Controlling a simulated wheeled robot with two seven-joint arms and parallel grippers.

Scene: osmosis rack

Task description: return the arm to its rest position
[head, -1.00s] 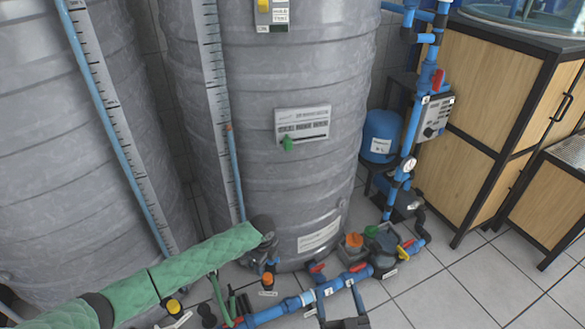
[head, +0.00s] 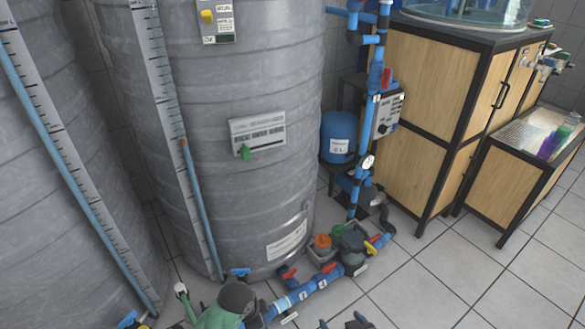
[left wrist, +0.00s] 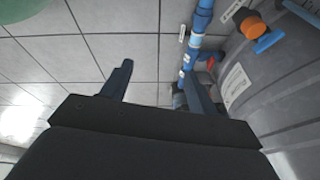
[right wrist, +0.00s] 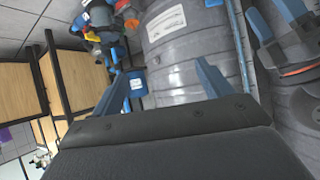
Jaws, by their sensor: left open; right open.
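My right gripper (head: 342,321) shows at the bottom edge of the head view, with only its two fingertips in the picture. They stand apart with nothing between them. In the right wrist view, its fingers (right wrist: 160,86) are open and empty, in front of a grey tank (right wrist: 185,50). My left gripper (left wrist: 160,88) is open and empty in the left wrist view, over tiled floor and close to a blue pipe (left wrist: 195,45).
Large ribbed grey tanks (head: 240,90) stand at the left and middle. Blue pipes with red valve handles (head: 318,284) run low in front. A blue vessel (head: 338,132) and wooden cabinets (head: 425,100) stand at the right. The tiled floor (head: 440,275) at lower right is clear.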

